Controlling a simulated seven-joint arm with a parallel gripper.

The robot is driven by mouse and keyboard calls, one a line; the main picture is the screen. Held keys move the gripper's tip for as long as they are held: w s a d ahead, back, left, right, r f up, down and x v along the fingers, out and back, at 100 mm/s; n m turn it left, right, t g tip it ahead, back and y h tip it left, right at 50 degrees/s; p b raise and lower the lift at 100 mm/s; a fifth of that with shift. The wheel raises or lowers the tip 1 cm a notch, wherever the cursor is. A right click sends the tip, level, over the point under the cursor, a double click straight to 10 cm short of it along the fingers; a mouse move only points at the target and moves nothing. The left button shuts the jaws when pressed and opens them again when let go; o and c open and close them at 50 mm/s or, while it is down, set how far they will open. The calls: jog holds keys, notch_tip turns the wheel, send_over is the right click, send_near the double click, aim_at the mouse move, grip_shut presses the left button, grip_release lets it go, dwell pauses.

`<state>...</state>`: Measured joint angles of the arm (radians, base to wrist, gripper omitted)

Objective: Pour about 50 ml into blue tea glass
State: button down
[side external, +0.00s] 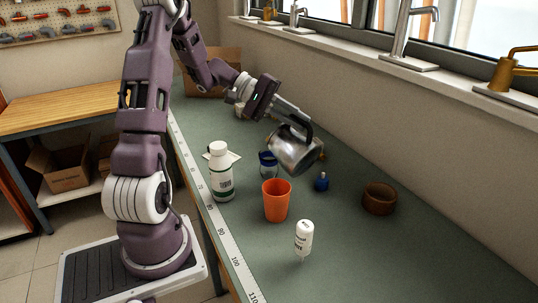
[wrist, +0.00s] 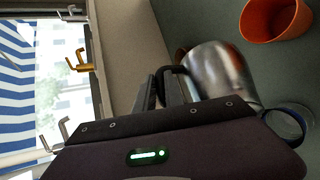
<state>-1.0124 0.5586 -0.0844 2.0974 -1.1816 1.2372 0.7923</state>
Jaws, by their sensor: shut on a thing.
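My gripper (side external: 296,122) is shut on the handle of a shiny metal pitcher (side external: 293,151) and holds it tilted above the bench. In the wrist view my gripper (wrist: 166,88) also closes on the handle beside the pitcher (wrist: 214,75). The blue tea glass (side external: 267,160), clear with a blue band, stands on the bench just left of the pitcher in the side view. The glass also shows in the wrist view (wrist: 286,122), partly hidden by my gripper body. I see no stream of liquid, and the levels in pitcher and glass cannot be made out.
An orange cup (side external: 276,202) stands close in front of the glass. A white bottle (side external: 221,172) is left, a smaller white bottle (side external: 304,239) in front. A small blue bottle (side external: 321,182) and a brown bowl (side external: 379,198) stand right. The bench's front right is clear.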

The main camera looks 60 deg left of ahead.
aim_at(307, 147)
jog(key=shift+s+a+r+t+h, duration=0.15)
jog(key=shift+a+r+h, duration=0.1)
jog(key=shift+a, duration=0.35)
jog(key=shift+s+a+r+t+h, duration=0.2)
jog(key=shift+a+h, duration=0.1)
jog(key=shift+a, duration=0.3)
jog(key=shift+s+a+r+t+h, duration=0.15)
jog(key=shift+a+h, duration=0.1)
jog(key=shift+a, duration=0.35)
jog(key=shift+s+a+r+n+t+h+b, duration=0.25)
jog(key=shift+a+b, duration=0.25)
jog(key=shift+b, duration=0.25)
jog(key=shift+s+a+r+n+t+h+b, duration=0.1)
jog(key=shift+a+n+h+b, duration=0.25)
jog(key=shift+b, duration=0.4)
jog(key=shift+w, duration=0.1)
